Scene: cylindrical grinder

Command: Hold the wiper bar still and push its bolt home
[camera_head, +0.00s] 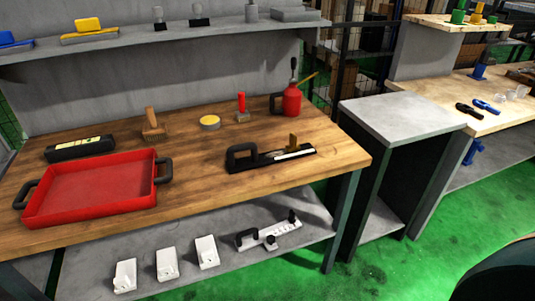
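A long black bar (247,164) with an upright black loop handle at its left end lies on the wooden workbench, right of the middle; it looks like the wiper bar. A pale metallic strip (290,155) runs along its right part. A small brass-coloured upright piece (293,141) stands at that strip and may be the bolt or its handle; at this size I cannot tell how far in it is. Neither of my grippers is in view, and nothing touches the bar.
The workbench (205,170) also holds a red tray (92,188), a black box (80,148), a brush (152,125), a yellow-topped tin (210,123), a red-handled tool (242,108) and a red oil can (291,100). White parts lie on the shelf below. A grey cabinet (400,118) stands right.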

